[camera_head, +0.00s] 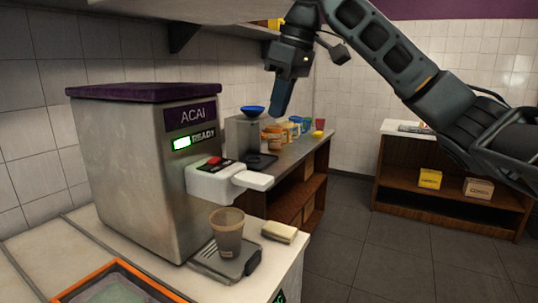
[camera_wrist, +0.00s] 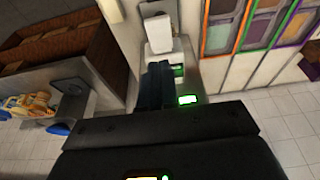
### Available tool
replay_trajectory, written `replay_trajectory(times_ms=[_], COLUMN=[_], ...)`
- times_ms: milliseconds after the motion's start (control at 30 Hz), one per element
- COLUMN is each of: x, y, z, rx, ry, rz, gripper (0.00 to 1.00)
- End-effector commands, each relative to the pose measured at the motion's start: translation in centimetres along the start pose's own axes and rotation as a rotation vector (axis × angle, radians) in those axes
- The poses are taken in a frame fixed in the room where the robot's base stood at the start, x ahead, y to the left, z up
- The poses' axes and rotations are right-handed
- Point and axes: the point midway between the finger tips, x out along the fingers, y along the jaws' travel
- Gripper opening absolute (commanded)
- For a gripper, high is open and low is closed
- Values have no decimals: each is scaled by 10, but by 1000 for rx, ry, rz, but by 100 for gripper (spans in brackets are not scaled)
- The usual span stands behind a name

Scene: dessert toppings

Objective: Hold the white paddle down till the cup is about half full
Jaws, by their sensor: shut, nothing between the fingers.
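The steel acai machine (camera_head: 150,165) has a purple lid and a lit green display beside the word READY. Its white paddle (camera_head: 252,180) sticks out to the right from the white dispensing head (camera_head: 210,184). A brownish see-through cup (camera_head: 227,232) stands upright below the head on a small dark platform (camera_head: 224,264); I cannot make out its fill level. My gripper (camera_head: 281,110), with dark blue fingers, is shut and empty. It hangs above the paddle in the picture, apart from it. The fingers also show in the wrist view (camera_wrist: 157,85).
A pale sponge-like block (camera_head: 279,232) lies right of the platform. An orange-rimmed bin (camera_head: 118,268) is at front left. Behind stand a grey device with a blue bowl (camera_head: 253,111) and several colored tubs (camera_head: 290,129). A wooden shelf unit (camera_head: 450,200) stands at right, past open floor.

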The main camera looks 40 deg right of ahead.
Motion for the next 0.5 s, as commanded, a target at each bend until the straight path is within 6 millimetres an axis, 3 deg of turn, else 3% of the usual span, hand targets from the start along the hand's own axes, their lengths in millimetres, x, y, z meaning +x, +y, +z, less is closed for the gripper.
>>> replay_trajectory(times_ms=[167, 500], x=[17, 82], y=[0, 0], z=[0, 0], rx=[1, 1], ry=[-1, -3], rz=[-1, -2], gripper=[0, 0])
